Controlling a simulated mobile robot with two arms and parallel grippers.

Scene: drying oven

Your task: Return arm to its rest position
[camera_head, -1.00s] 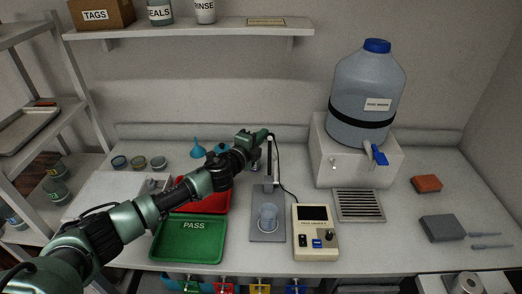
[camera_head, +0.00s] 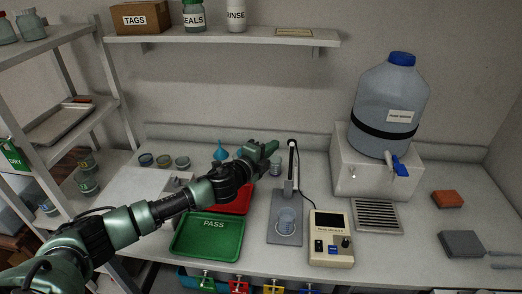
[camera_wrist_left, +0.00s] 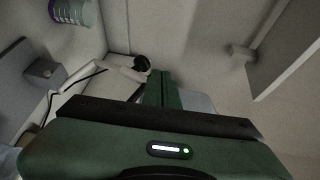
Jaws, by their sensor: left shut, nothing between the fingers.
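My left arm reaches in from the left over the bench. Its green and black left gripper (camera_head: 270,148) is shut and empty, raised in front of the back wall, just left of the upright post (camera_head: 292,165) of the grey stand. In the left wrist view its green fingers (camera_wrist_left: 157,88) are together with nothing between them. A clear cup (camera_head: 286,221) stands on the stand's grey base plate. Another small clear vessel (camera_head: 276,169) shows just below the gripper. The right gripper is not in view.
The green PASS tray (camera_head: 208,236) and the partly covered red tray (camera_head: 238,200) lie below my arm. A cream meter (camera_head: 331,238) stands right of the stand. A large water jug (camera_head: 388,105) stands on a white block. A wall shelf (camera_head: 220,39) hangs above; a rack (camera_head: 112,70) stands left.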

